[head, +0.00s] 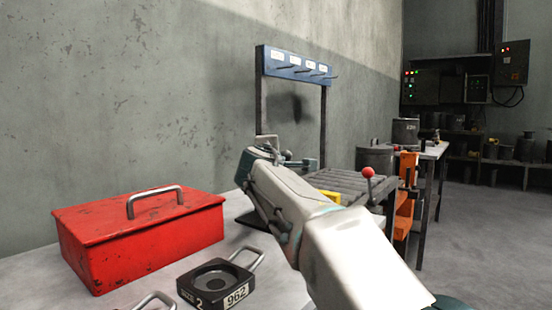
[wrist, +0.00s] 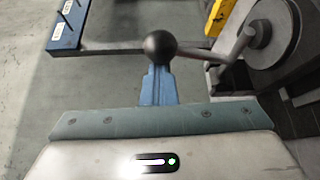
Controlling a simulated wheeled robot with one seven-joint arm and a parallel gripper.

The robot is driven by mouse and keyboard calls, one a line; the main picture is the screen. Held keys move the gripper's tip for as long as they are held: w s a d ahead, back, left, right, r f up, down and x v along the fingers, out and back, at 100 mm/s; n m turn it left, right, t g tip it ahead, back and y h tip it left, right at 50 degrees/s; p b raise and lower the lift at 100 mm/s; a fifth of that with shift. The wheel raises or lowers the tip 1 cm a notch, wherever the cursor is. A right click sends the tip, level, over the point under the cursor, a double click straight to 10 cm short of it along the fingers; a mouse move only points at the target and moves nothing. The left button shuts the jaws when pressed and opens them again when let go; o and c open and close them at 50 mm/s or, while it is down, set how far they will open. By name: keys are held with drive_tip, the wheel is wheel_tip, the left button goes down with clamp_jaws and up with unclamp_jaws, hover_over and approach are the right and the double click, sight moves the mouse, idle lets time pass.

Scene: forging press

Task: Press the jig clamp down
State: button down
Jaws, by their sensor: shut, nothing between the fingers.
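In the wrist view, a black ball knob (wrist: 160,47) sits on a bent grey metal arm (wrist: 205,55) that runs right to a round metal disc (wrist: 270,32). I take this to be the jig clamp's handle. My gripper (wrist: 158,72) is shut and empty, its blue fingers together right at the knob. The knob covers the fingertips, so I cannot tell whether they touch it. In the head view, my arm reaches to small metal fixture parts (head: 299,163) on the bench. It hides most of the fixture and my fingertips.
A red toolbox (head: 140,235) and a black gauge block marked 962 (head: 218,284) lie on the bench left of my arm. A blue hook rack (head: 290,65) stands behind. A red ball lever (head: 368,171) and roller conveyor (head: 345,182) are right. Open floor lies far right.

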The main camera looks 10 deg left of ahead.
drive_tip(key=shift+w+d, duration=0.15)
drive_tip(key=shift+d, duration=0.25)
drive_tip(key=a+r+p, duration=0.2)
drive_tip(key=a+p, duration=0.2)
drive_tip(key=s+f+b, duration=0.2)
drive_tip(key=s+b, duration=0.1)
drive_tip(key=s, duration=0.6)
drive_tip(key=shift+s+d+f+b, duration=0.2)
drive_tip(key=shift+f+b, duration=0.1)
drive_tip(key=shift+b, duration=0.1)
